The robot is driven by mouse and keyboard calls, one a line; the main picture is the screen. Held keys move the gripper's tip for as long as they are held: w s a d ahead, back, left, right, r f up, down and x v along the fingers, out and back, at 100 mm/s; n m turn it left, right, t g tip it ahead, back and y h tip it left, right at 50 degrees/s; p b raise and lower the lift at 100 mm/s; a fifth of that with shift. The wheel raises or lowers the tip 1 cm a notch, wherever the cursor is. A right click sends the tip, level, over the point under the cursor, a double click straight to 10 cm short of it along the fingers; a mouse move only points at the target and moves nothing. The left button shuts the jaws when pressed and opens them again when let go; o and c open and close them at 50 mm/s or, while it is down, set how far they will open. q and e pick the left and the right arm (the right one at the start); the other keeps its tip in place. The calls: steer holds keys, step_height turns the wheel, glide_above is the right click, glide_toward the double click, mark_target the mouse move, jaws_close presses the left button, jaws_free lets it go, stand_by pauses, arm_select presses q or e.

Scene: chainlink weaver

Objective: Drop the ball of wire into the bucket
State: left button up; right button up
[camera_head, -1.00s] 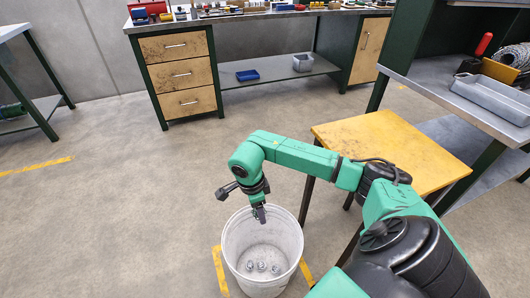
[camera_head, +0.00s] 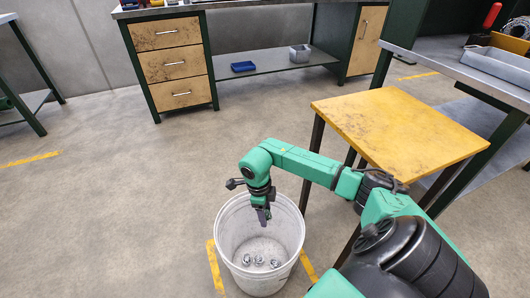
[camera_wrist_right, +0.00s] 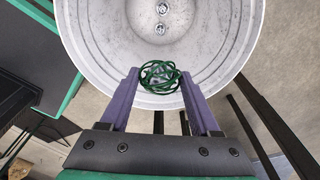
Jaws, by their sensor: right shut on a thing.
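The white bucket (camera_head: 226,232) stands on the floor in the head view, and its rim and inside also show in the right wrist view (camera_wrist_right: 85,45). My right gripper (camera_head: 264,216) points down into the bucket's mouth. In the right wrist view its two purple fingers (camera_wrist_right: 160,88) are shut on a tangled green ball of wire (camera_wrist_right: 160,76), which is seen against the bucket's inside. In the head view the ball is too small or hidden to make out. Several small grey balls (camera_head: 260,261) lie on the bucket's floor. My left gripper is not in view.
A yellow-topped table (camera_head: 400,125) stands right of the bucket, behind my right arm. Yellow floor marks (camera_head: 215,268) lie beside the bucket. A workbench with drawers (camera_head: 172,62) stands at the back, and a metal bench (camera_head: 470,75) at the right. The floor left of the bucket is clear.

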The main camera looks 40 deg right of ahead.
steer(key=shift+f, duration=0.25)
steer(key=o, duration=1.4)
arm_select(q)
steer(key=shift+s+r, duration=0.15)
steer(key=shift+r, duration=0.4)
arm_select(e)
steer(key=shift+o, duration=0.2)
steer(key=shift+r, duration=0.3)
arm_select(q)
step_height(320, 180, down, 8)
steer(key=p, duration=0.3)
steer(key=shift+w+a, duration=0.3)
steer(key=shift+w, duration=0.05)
arm_select(e)
step_height(320, 180, up, 14)
steer(key=w+a, duration=0.1)
steer(key=shift+w, duration=0.2)
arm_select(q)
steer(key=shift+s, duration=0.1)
arm_select(e)
steer(key=shift+f, duration=0.1)
